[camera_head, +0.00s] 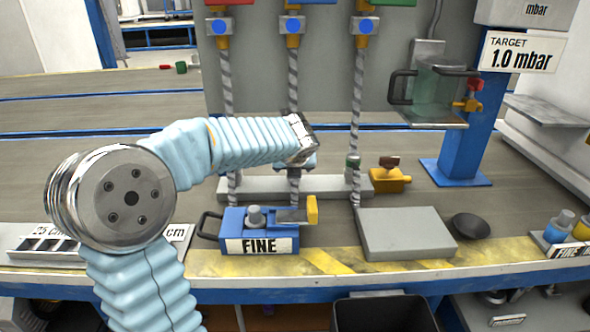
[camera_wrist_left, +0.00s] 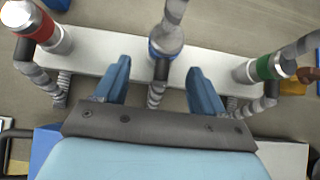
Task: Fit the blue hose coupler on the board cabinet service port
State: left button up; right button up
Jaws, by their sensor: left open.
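The blue hose coupler (camera_wrist_left: 165,48) shows in the left wrist view, in the middle of a pale rack bar (camera_wrist_left: 100,62), on a grey braided hose. My left gripper (camera_wrist_left: 158,75) is open, with one blue finger on each side of the blue coupler's hose; I cannot tell whether they touch it. In the head view the left gripper (camera_head: 306,150) is above the rack and hides the blue coupler. The grey board (camera_head: 325,75) stands behind, with several hoses hanging in front of it. I cannot tell which part is the cabinet service port. My right gripper is out of view.
A red coupler (camera_wrist_left: 42,35) and a green coupler (camera_wrist_left: 262,67) flank the blue one. A blue FINE box (camera_head: 262,238), grey block (camera_head: 405,232), black bowl (camera_head: 470,226) and yellow valve (camera_head: 388,180) stand nearby. A glass vessel (camera_head: 437,92) hangs at right.

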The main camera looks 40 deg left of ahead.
pick_arm(q)
jog(key=b+x, duration=0.1)
jog(key=x, duration=0.5)
jog(key=shift+w+a, duration=0.15)
jog(key=shift+w, duration=0.15)
jog(key=c, duration=1.2)
